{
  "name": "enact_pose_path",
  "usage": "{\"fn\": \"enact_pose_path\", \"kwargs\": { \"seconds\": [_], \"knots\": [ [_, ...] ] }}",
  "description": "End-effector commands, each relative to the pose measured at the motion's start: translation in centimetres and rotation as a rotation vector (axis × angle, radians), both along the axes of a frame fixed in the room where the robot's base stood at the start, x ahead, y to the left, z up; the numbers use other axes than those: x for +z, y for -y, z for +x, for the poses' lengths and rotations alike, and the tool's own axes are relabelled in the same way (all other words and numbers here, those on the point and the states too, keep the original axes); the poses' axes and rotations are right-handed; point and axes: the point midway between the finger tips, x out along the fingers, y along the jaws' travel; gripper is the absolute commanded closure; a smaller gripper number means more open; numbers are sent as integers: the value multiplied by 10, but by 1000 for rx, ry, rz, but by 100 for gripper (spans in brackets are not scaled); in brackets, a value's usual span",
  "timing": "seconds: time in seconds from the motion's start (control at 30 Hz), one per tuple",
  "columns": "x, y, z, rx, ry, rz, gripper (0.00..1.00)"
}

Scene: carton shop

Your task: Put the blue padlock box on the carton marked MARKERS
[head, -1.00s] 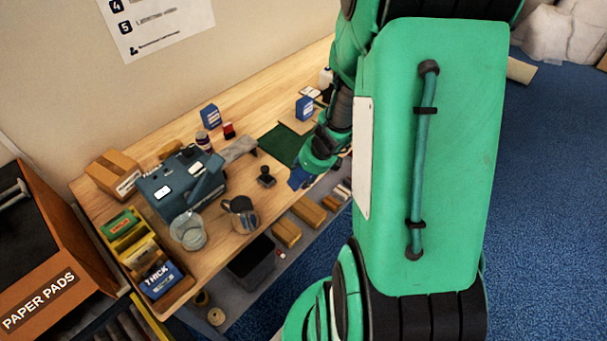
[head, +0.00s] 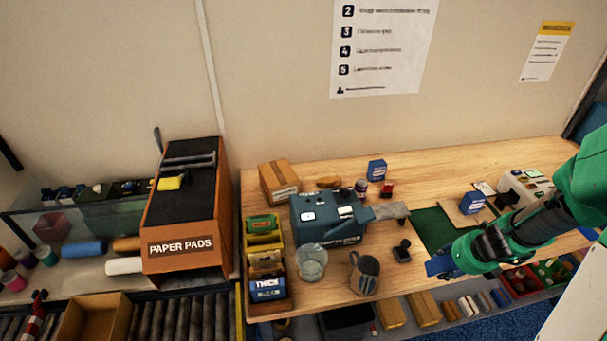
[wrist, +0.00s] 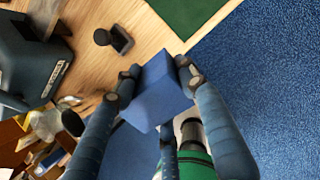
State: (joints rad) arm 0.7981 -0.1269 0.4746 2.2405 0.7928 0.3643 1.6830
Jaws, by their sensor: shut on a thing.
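My gripper (head: 441,263) is shut on a blue box (wrist: 155,92), which sits between the fingers in the wrist view. The box is tilted, and its visible faces look plain; no padlock mark is readable. In the head view the held box (head: 438,267) is at the table's front edge, right of a black stamp. A brown carton (head: 279,183) stands at the back left of the table; its small label is too blurred to read as MARKERS.
A teal machine (head: 325,216), a glass jar (head: 312,262), a metal jug (head: 364,273) and the black stamp (head: 402,251) stand between my gripper and the carton. Other blue boxes (head: 377,170) (head: 472,203) stand on the table. An orange PAPER PADS case (head: 186,225) stands left.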

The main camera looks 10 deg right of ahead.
Motion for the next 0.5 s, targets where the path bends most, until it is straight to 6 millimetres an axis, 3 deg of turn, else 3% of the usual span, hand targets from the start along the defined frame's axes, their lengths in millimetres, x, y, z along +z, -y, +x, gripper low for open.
{"fn": "enact_pose_path", "kwargs": {
  "seconds": [0.3,0.5],
  "knots": [
    [84,1,1,3,-12,-6,100],
    [125,1,1,1,-23,-3,100]
  ]
}}
